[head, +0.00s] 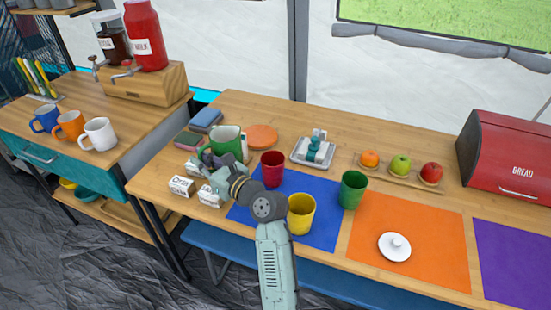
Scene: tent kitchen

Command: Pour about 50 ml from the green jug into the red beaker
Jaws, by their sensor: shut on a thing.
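The green jug (226,138) stands upright, or nearly so, at the left part of the table. My gripper (219,172) is at its near side and is shut on it; the fingers and the grasp point are small and partly hidden by my arm. The red beaker (272,169) stands upright on the blue mat (322,226), to the right of the jug and apart from it. I cannot see what is inside the jug or the beaker.
White cartons (181,186) lie near my gripper. A grey tray (298,153) is behind. The orange mat holds a white lid (394,247).

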